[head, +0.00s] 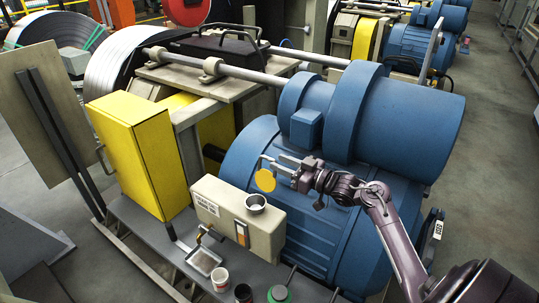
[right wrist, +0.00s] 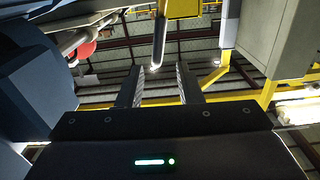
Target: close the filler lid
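The filler lid is a round yellow disc (head: 265,180), standing on edge, open, above and behind the filler neck. The filler neck (head: 256,202) is a short metal cup with an open mouth on top of a beige box (head: 215,200). My right gripper (head: 272,166) is right at the lid's upper edge, in front of the blue motor housing; I cannot tell whether it touches the lid. In the right wrist view its two fingers (right wrist: 160,85) are apart, with nothing clearly held between them. My left gripper is not in view.
A yellow cabinet (head: 150,150) stands left of the beige box. The large blue motor (head: 320,215) lies behind and right. A small metal tray (head: 205,261), a white cup (head: 220,279) and dark containers (head: 243,292) stand on the grey ledge in front.

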